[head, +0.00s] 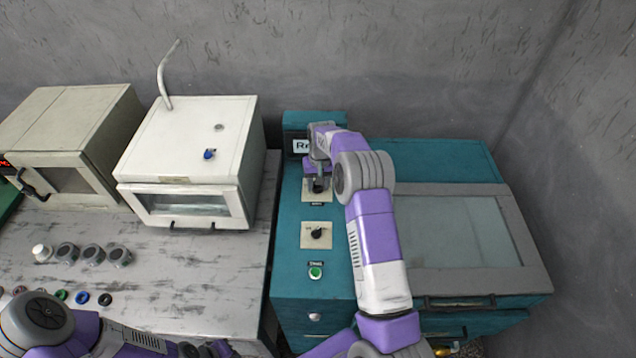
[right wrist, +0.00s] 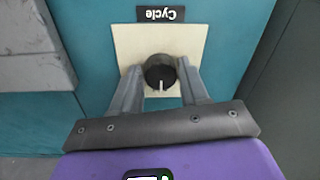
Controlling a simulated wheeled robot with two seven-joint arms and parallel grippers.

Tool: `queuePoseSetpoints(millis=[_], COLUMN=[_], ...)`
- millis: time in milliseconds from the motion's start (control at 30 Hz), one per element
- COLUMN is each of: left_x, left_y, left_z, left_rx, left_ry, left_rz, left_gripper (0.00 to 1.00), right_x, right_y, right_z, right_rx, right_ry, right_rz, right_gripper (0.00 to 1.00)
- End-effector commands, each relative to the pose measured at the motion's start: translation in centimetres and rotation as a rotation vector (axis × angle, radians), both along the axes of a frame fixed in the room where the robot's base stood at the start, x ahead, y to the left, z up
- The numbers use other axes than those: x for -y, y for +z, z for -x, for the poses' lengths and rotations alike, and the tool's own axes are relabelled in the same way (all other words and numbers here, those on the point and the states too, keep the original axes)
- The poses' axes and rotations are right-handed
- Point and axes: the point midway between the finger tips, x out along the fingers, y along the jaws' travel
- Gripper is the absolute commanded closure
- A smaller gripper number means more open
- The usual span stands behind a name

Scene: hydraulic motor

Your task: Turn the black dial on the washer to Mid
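The washer (head: 290,290) is a teal cabinet with a column of controls on its left part. My right gripper (head: 318,181) points down at the upper dial, which it mostly hides in the head view. The right wrist view shows this black dial (right wrist: 160,72) on a cream plate under an upside-down "Cycle" label (right wrist: 161,14); its white mark points toward the gripper's palm. The right fingers stand on both sides of the dial, seemingly closed against it. A second black dial (head: 317,234) sits on a lower plate. My left arm is at the bottom left; its gripper does not show clearly.
A green button (head: 315,271) is below the second dial. The glass-lidded part (head: 460,238) of the machine is right of my arm. A white oven (head: 190,150), a beige microwave (head: 70,130) and several small knobs (head: 92,254) are on the table at left.

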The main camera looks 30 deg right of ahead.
Motion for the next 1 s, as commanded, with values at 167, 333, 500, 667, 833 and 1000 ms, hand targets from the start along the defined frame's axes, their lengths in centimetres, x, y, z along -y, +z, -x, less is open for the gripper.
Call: queuePoseSetpoints(millis=[167, 333, 500, 667, 833, 1000], left_x=[0.0, 0.0, 0.0, 0.0, 0.0, 0.0], left_y=[0.0, 0.0, 0.0, 0.0, 0.1, 0.1], left_z=[0.0, 0.0, 0.0, 0.0, 0.0, 0.0], left_rx=[0.0, 0.0, 0.0, 0.0, 0.0, 0.0], left_ry=[0.0, 0.0, 0.0, 0.0, 0.0, 0.0], left_rz=[0.0, 0.0, 0.0, 0.0, 0.0, 0.0], left_gripper=[1.0, 1.0, 1.0, 1.0, 1.0, 1.0], right_x=[0.0, 0.0, 0.0, 0.2, 0.3, 0.4], right_y=[0.0, 0.0, 1.0, 3.7, 6.3, 7.5], right_z=[0.0, 0.0, 0.0, 0.0, 0.0, 0.1], right_rx=[0.0, 0.0, 0.002, 0.005, 0.003, 0.001], right_ry=[0.0, 0.0, 0.0, 0.0, -0.001, 0.0], right_rz=[0.0, 0.0, 0.001, 0.001, 0.001, 0.0], right_gripper=[0.36, 0.36, 0.36, 0.36, 0.36, 0.36])
